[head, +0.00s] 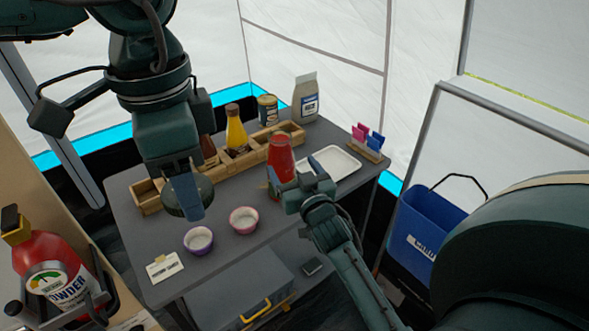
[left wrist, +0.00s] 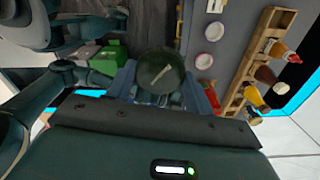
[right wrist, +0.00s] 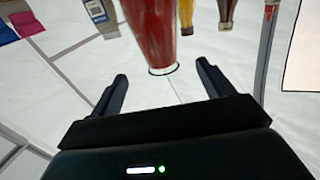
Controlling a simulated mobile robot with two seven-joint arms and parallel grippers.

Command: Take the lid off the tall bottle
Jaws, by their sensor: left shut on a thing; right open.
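A tall red bottle (head: 281,160) stands on the grey table in front of the wooden rack. In the right wrist view the red bottle (right wrist: 150,30) appears upside down, its narrow end with a pale ring lying just beyond and between the fingertips. My right gripper (head: 296,178) is open beside the bottle; I cannot tell whether it touches it. My left gripper (head: 187,208) is shut on a dark green round thing (head: 200,194), held above the left part of the table. In the left wrist view this round thing (left wrist: 160,76) shows a pale bar across its face.
A wooden rack (head: 146,199) holds a yellow bottle (head: 236,132) and other containers. A purple bowl (head: 198,240) and a pink bowl (head: 243,220) stand at the front. A white tray (head: 345,165) lies right of the bottle. A blue bucket (head: 425,225) is off the table's right side.

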